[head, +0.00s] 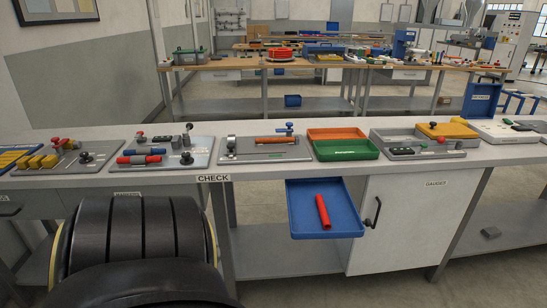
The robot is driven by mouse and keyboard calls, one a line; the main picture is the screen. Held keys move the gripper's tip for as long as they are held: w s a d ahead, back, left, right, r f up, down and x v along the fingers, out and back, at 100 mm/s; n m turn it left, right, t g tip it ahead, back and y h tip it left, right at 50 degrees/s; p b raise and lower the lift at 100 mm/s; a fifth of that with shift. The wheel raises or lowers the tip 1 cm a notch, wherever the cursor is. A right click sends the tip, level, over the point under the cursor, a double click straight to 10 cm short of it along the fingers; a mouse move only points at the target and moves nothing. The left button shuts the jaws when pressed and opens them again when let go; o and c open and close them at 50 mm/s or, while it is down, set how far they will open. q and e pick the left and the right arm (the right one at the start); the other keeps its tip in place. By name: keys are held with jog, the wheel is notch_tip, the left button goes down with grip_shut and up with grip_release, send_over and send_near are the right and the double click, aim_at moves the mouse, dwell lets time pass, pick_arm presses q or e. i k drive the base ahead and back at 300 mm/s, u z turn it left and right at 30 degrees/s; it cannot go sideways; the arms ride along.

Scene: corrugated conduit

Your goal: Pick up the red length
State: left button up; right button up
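A red length (323,212) lies in a blue tray (348,229) that sticks out below the front edge of the bench, at the middle of the picture. The length points roughly away from me, tilted a little. Nothing touches it except the tray floor. Another red piece (138,159) lies on a grey fixture plate at the left of the bench. An orange-brown length (275,140) sits on the middle fixture. Neither of my grippers shows in the head view.
The white bench top (300,172) carries fixtures, an orange tray (337,133) and a green tray (345,150). A white cabinet (412,224) with a black handle stands right of the blue tray. A bench leg (223,215) stands to its left.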

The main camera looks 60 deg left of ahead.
aim_at(324, 214)
jog(key=k, duration=0.4)
jog(key=u, duration=2.05)
jog(key=i, duration=0.15)
jog(key=u, duration=0.15)
